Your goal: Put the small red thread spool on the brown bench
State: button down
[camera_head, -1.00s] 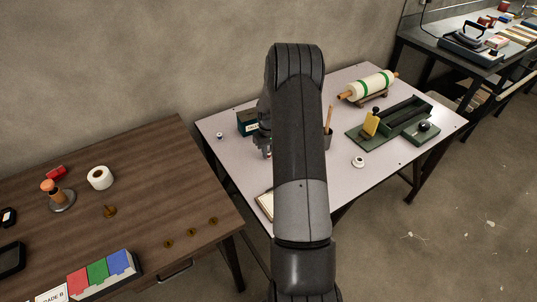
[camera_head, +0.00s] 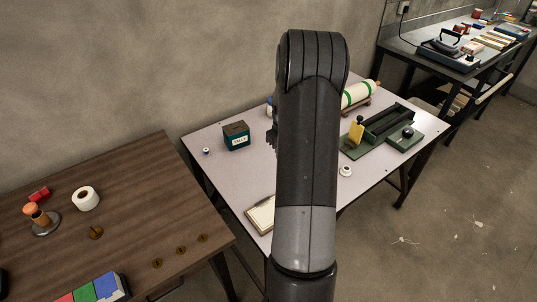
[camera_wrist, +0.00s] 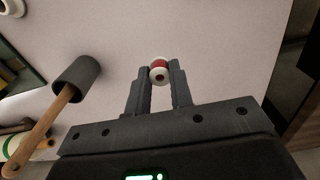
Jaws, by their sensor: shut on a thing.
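The small red thread spool (camera_wrist: 159,71), red with white rims, sits between the fingertips of my gripper (camera_wrist: 159,74) in the wrist view. The fingers are shut on it, above the pale table top. In the head view my gripper (camera_head: 272,141) shows only partly beside my arm, and the spool is hidden there.
The bench holds a white roll (camera_head: 86,198), a red block (camera_head: 40,194), a wooden-knobbed stand (camera_head: 41,221), several brass pieces and a coloured card box (camera_head: 95,290). Its middle is mostly clear. On the pale table (camera_head: 215,170) are a teal box (camera_head: 236,136) and a notepad (camera_head: 261,214).

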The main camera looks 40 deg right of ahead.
jog(key=a+r+n, duration=0.3)
jog(key=a, duration=0.7)
jog(key=a+r+n, duration=0.3)
jog(key=a, duration=0.6)
jog(key=a+r+n, duration=0.3)
jog(key=a, duration=0.7)
send_over(176, 205)
notch_tip(176, 205, down, 7)
jog(key=shift+s+d+r, duration=0.1)
jog(key=shift+f, duration=2.15)
jog(key=shift+f, duration=0.15)
jog(key=c, duration=1.3)
grip_release()
